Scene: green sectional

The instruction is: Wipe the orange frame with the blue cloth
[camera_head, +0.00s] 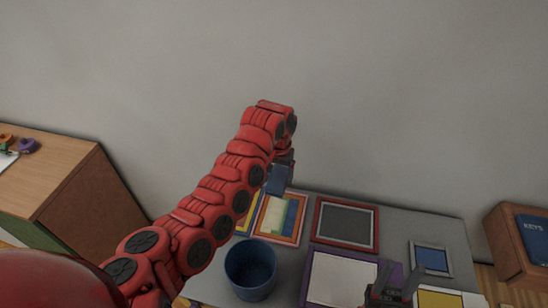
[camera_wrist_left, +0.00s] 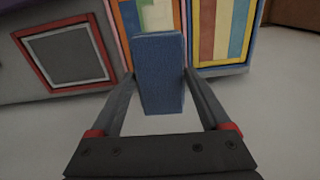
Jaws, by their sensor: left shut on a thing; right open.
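My left gripper (camera_head: 279,172) is shut on the blue cloth (camera_head: 277,181), a folded block. The cloth also shows in the left wrist view (camera_wrist_left: 160,75), upright between the two fingers. The orange frame (camera_head: 274,238) lies on the grey table just below the cloth in the head view, with a pale and striped picture inside. In the left wrist view the cloth hides part of the orange frame (camera_wrist_left: 119,32). I cannot tell whether cloth and frame touch. My right gripper (camera_head: 399,280) is open and empty at the lower right of the head view, above the table's near side.
A red frame (camera_head: 374,235) lies right of the orange one, a yellow frame (camera_head: 241,224) left of it. A blue cup (camera_head: 251,270) stands in front. A purple frame (camera_head: 313,258) and a small grey-blue frame (camera_head: 432,260) lie nearby. Wooden cabinets stand at both sides; a wall is behind.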

